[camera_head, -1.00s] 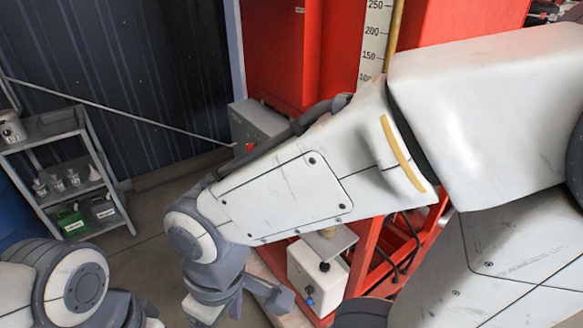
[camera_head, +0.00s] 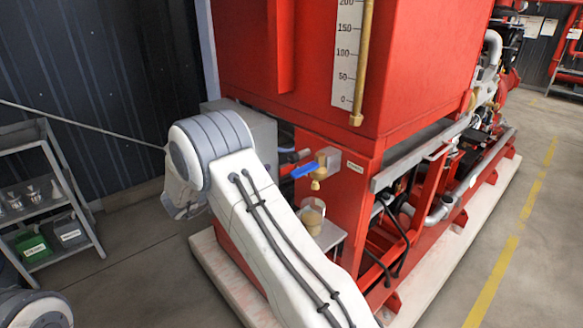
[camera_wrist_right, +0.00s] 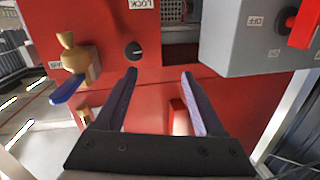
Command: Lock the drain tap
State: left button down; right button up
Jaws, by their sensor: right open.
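The drain tap (camera_head: 319,181) is a brass valve with a blue lever (camera_head: 305,170), on the front of the red frame below the tank. The lever points left in the head view. In the right wrist view, whose picture is turned over, the brass tap (camera_wrist_right: 72,52) and blue lever (camera_wrist_right: 67,89) are at the left. My right gripper (camera_wrist_right: 159,74) is open and empty, apart from the tap and to its right in that view. A round black fitting (camera_wrist_right: 134,50) sits on the red panel by the LOCK label (camera_wrist_right: 143,4). The head view does not show my left gripper.
A grey box (camera_wrist_right: 255,38) with a red switch (camera_wrist_right: 303,24) and an OFF label is right of my right gripper in the wrist view. A jar (camera_head: 312,215) stands on a small shelf under the tap. A grey rack (camera_head: 45,205) stands left.

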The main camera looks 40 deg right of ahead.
aim_at(291, 159)
jog(key=d+g, duration=0.1)
jog(key=d, duration=0.3)
jog(key=s+d+m+p, duration=0.1)
jog(key=d, duration=0.3)
jog(key=s+d+f+g+h+p, duration=0.1)
jog(key=d, duration=0.3)
jog(key=shift+d+g, duration=0.2)
jog(key=shift+g, duration=0.1)
jog(key=shift+f+m, duration=0.1)
jog(key=shift+m, duration=0.2)
grip_shut()
